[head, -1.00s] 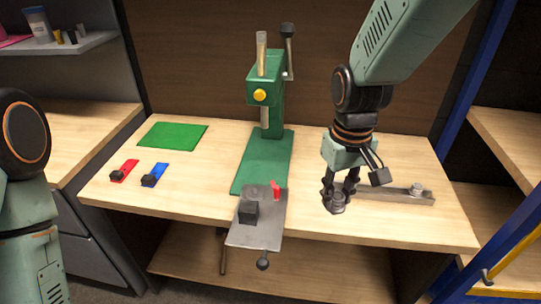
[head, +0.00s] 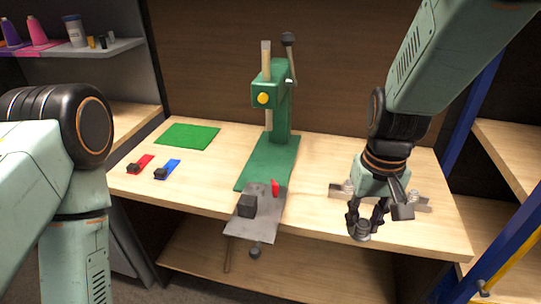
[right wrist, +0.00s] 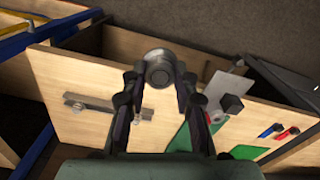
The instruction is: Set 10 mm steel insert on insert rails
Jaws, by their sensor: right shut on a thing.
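A round steel insert (head: 360,233), a short grey cylinder, is held between the fingertips of my right gripper (head: 360,224). In the right wrist view the insert (right wrist: 159,68) sits between both fingers of the gripper (right wrist: 158,78), over the bench's front edge. A flat grey bar (head: 390,197), which may be the insert rails, lies on the bench behind the gripper, with a round grey knob near each end. My left gripper is out of view.
A green press (head: 268,160) stands mid-bench, with a grey plate (head: 262,226) at its front bearing a dark block (head: 246,206) and a red piece. A green mat (head: 188,136), red clamp (head: 145,163) and blue clamp (head: 172,168) lie left. Bare wood surrounds the bar.

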